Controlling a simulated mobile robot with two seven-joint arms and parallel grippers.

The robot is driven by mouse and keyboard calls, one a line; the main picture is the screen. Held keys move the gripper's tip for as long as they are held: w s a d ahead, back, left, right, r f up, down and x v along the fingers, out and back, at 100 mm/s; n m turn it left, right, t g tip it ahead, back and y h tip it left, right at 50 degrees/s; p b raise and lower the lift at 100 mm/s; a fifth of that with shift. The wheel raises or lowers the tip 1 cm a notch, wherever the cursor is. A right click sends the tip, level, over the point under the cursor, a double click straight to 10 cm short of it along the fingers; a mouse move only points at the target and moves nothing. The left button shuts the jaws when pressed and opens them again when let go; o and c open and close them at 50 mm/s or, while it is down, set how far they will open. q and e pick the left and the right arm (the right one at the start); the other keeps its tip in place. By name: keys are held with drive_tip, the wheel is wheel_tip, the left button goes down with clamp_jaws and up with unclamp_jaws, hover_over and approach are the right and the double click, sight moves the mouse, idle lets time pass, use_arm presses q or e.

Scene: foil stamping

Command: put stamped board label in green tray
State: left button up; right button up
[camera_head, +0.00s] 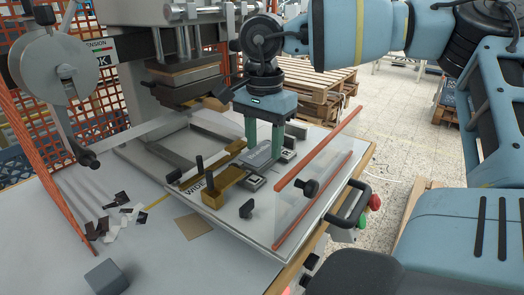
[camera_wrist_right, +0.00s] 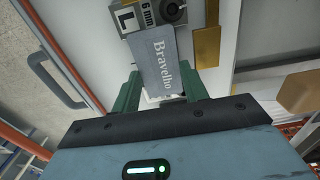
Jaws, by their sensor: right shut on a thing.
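The stamped board label (camera_head: 258,154) is a small grey board; in the right wrist view (camera_wrist_right: 163,62) it carries the pale word "Bravelho". My right gripper (camera_head: 264,140) points down over the press bed with its green fingers on either side of the label. In the right wrist view the gripper (camera_wrist_right: 160,93) is shut on the label's near end. The label is at or just above the bed; I cannot tell whether it touches. My left gripper is not in view. I see no green tray in either view.
The stamping press head (camera_head: 185,75) stands just left of my right gripper. Brass guide blocks (camera_head: 224,183) and a block marked L (camera_wrist_right: 128,18) lie close to the label. A clear guard with red edges (camera_head: 318,190) borders the bed. Foil scraps (camera_head: 120,215) lie left.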

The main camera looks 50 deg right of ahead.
sight(264, 151)
wheel_tip(264, 151, up, 18)
drive_tip(key=p, duration=0.1)
drive_tip(key=shift+r, duration=0.25)
idle(0.5)
